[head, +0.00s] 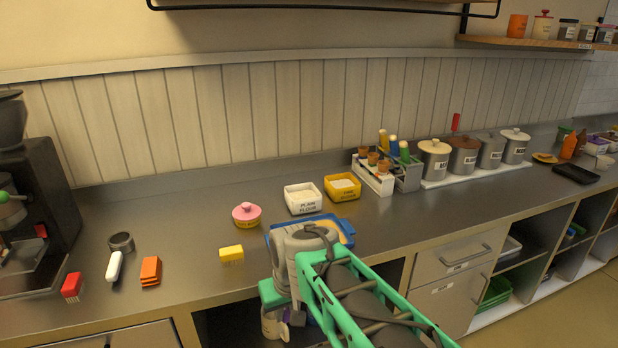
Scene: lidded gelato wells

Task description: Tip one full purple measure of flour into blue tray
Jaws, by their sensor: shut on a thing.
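The blue tray (348,232) lies on the counter near its front edge, mostly hidden behind my arm; something tan shows inside it. My gripper (287,322) is low in the picture, in front of the counter edge and nearer to me than the tray. A small purple part (298,316) shows at the gripper, apparently the purple measure, which my gripper is shut on. Its bowl and contents cannot be made out. A white tub labelled plain flour (303,208) stands behind the tray, with pale powder inside. A yellow tub (343,194) with pale contents stands to its right.
A pink lidded pot (247,215) and a yellow brush (231,253) are left of the tray. Further left lie an orange block (151,270), a white-handled tool and a red brush (71,286). Racks and lidded canisters (434,160) line the back right.

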